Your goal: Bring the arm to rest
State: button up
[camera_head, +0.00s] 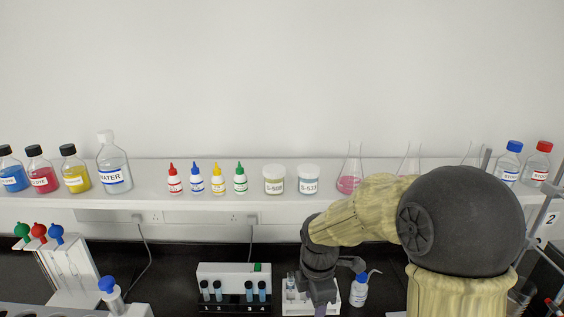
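My arm reaches in from the right and bends down toward the bench in front of the shelf. My gripper (320,304) is at the bottom of the view, pointing down over a small white rack (297,307). Its fingertips are cut off by the lower edge, so I cannot tell whether it is open or shut, or whether it holds anything. The wrist hides part of the rack.
A shelf (325,200) above holds dye bottles, a water bottle (115,170), dropper bottles, jars and flasks. On the black bench stand a tube rack (234,283), a wash bottle (359,290) close right of my gripper, and a pipette stand (75,275) at left.

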jog(key=s+d+m+t, duration=0.1)
jog(key=s+d+m, duration=0.2)
jog(key=m, duration=0.7)
jog(key=s+d+m+t, duration=0.1)
jog(key=s+d+m, duration=0.3)
jog(key=s+m, duration=0.3)
jog(key=shift+s+d+f+m, duration=0.15)
jog(key=shift+d+f+m, duration=0.15)
jog(key=shift+m, duration=1.5)
